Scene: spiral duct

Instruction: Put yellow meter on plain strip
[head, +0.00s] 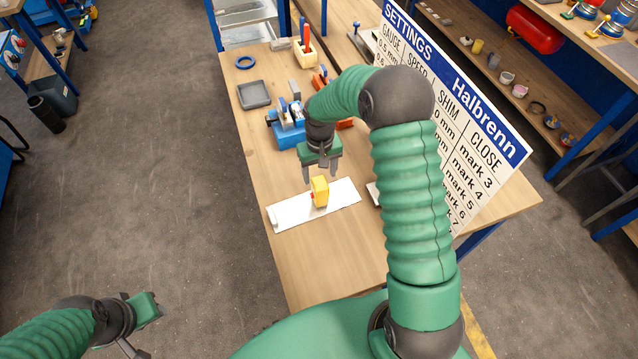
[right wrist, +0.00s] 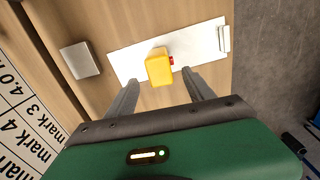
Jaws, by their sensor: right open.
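The yellow meter (head: 320,191) stands on the white plain strip (head: 340,196) on the wooden table. It has a small red part on one side. In the right wrist view the yellow meter (right wrist: 159,68) sits near the middle of the strip (right wrist: 205,45), beyond my fingertips. My right gripper (head: 320,172) is open and empty, above and just behind the meter, apart from it. Its two fingers (right wrist: 160,85) are spread in the wrist view. My left gripper (head: 145,315) is at the lower left, over the floor, away from the table; its fingers are not clear.
A large settings sign (head: 455,110) stands along the table's right side. A grey block (right wrist: 80,60) lies beside the strip. A blue device (head: 288,130), a grey tray (head: 253,95) and a blue ring (head: 245,62) are farther back. The table's front is clear.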

